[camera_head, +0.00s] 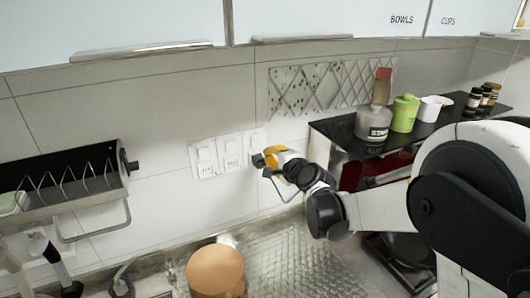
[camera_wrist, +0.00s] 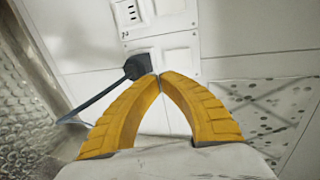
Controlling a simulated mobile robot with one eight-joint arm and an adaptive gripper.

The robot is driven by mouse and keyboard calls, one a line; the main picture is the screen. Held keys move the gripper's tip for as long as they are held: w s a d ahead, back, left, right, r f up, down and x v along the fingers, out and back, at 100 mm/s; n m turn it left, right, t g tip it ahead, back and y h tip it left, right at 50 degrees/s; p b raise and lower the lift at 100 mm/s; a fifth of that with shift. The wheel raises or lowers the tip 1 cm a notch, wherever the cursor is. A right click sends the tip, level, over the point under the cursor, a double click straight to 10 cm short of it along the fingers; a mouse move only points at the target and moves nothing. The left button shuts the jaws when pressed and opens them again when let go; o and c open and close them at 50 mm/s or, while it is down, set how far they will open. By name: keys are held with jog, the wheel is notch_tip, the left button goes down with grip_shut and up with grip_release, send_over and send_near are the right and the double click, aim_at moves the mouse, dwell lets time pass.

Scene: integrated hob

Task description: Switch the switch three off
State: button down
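Three white switch panels are set side by side on the tiled wall in the head view: left panel (camera_head: 203,158), middle panel (camera_head: 229,152) and right panel (camera_head: 252,138). None shows a number, and the rocker positions are too small to tell. My gripper (camera_head: 264,159) is in front of the right panel and hides its lower part. In the wrist view the yellow fingers (camera_wrist: 160,77) meet at their tips, with nothing seen between them. The tips overlap a white panel (camera_wrist: 178,42); contact cannot be told. A dark block (camera_wrist: 137,66) with a thin dark bar or cord is beside the tips.
A dish rack (camera_head: 70,185) hangs on the wall at left. A round brown lid or board (camera_head: 215,270) stands below the panels. A dark shelf (camera_head: 345,128) holds a bottle (camera_head: 374,120), a green jar (camera_head: 404,113) and cups at right. Cabinets (camera_head: 150,30) run above.

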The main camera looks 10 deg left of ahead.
jog(key=s+d, duration=0.4)
jog(key=s, duration=0.2)
jog(key=shift+d+f+p, duration=0.15)
jog(key=shift+d+p, duration=0.1)
jog(key=shift+p, duration=0.15)
jog(key=shift+d, duration=0.15)
jog(key=s+d+f+n+g+h+b, duration=0.2)
jog(key=s+d+f+n+h+b, duration=0.1)
jog(key=s+d, duration=1.1)
jog(key=s+d+f+n+g+h+b, duration=0.3)
jog(key=s+d+n+h, duration=0.3)
jog(key=s+d, duration=0.8)
jog(key=shift+s+f+n+b, duration=0.5)
jog(key=shift+s+f+n, duration=0.1)
jog(key=shift+n, duration=0.2)
